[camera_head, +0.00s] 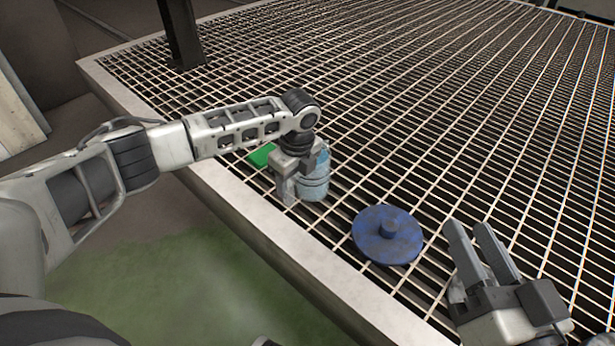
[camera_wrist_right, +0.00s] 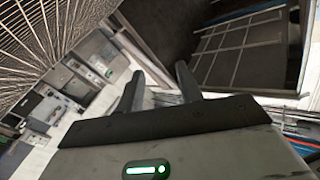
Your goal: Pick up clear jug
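A clear, pale blue jug (camera_head: 316,180) stands on the metal grating in the head view. My left gripper (camera_head: 297,182) is lowered over its left side, with one finger in front of it. The other finger is hidden, so I cannot tell whether the fingers are closed on the jug. My right gripper (camera_head: 476,241) is at the lower right of the head view, with its two fingers apart and nothing between them. These fingers also show apart in the right wrist view (camera_wrist_right: 160,85); the jug does not show there.
A round blue lid-like disc with a knob (camera_head: 388,235) lies on the grating between my grippers. A green flat item (camera_head: 262,155) lies just behind my left gripper. The grating has a raised pale edge (camera_head: 262,232). A dark post (camera_head: 183,35) stands at the back left.

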